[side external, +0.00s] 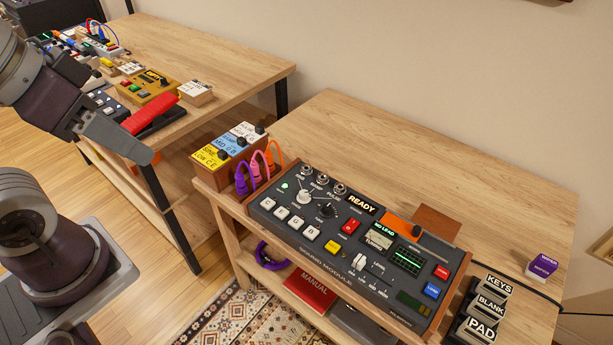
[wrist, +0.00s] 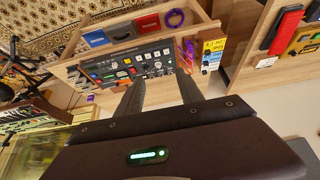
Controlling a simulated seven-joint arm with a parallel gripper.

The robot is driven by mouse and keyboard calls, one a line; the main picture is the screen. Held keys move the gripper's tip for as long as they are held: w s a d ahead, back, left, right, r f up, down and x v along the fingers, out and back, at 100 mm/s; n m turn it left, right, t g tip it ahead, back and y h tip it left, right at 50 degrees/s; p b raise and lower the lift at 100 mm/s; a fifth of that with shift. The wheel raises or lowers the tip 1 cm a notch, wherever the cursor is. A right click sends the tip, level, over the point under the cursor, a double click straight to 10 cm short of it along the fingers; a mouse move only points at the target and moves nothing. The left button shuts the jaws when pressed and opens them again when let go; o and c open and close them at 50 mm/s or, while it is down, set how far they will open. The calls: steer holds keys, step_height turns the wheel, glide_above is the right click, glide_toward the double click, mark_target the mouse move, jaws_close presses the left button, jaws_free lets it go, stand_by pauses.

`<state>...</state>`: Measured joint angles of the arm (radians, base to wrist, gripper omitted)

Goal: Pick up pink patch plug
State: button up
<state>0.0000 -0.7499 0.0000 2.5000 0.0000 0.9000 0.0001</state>
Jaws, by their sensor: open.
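The pink patch plug (side external: 258,166) stands at the front of a small wooden holder box in the side external view. It is between a purple plug (side external: 241,179) and an orange plug (side external: 274,155). My gripper (side external: 148,157) is up and to the left, well apart from the plugs, over the gap between the two tables. In the wrist view my gripper (wrist: 160,88) has its two fingers spread with nothing between them. The plugs show small there, just past the right-hand finger, and I cannot clearly tell the pink one apart.
The holder box (side external: 222,167) carries yellow, blue and white labelled blocks. A sound module (side external: 350,243) lies beside it on the right table (side external: 450,185). KEYS, BLANK and PAD blocks (side external: 482,310) stand at the right. The left table (side external: 215,70) holds pedals and small gear.

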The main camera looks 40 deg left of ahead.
steer(key=shift+o, duration=0.3)
steer(key=m+g, duration=0.5)
steer(key=m, duration=1.2)
glide_above(254, 162)
steer(key=f, duration=2.4)
steer(key=shift+s+f, duration=0.3)
steer(key=shift+m+g, duration=0.3)
steer(key=shift+m, duration=0.2)
steer(key=f, duration=0.2)
steer(key=a+f, duration=0.1)
steer(key=f, duration=0.1)
steer(key=shift+w+f, duration=0.1)
steer(key=shift+w, duration=0.05)
steer(key=f, duration=0.6)
steer(key=shift+w+d+f, duration=0.15)
steer(key=shift+d+f, duration=0.25)
jaws_close()
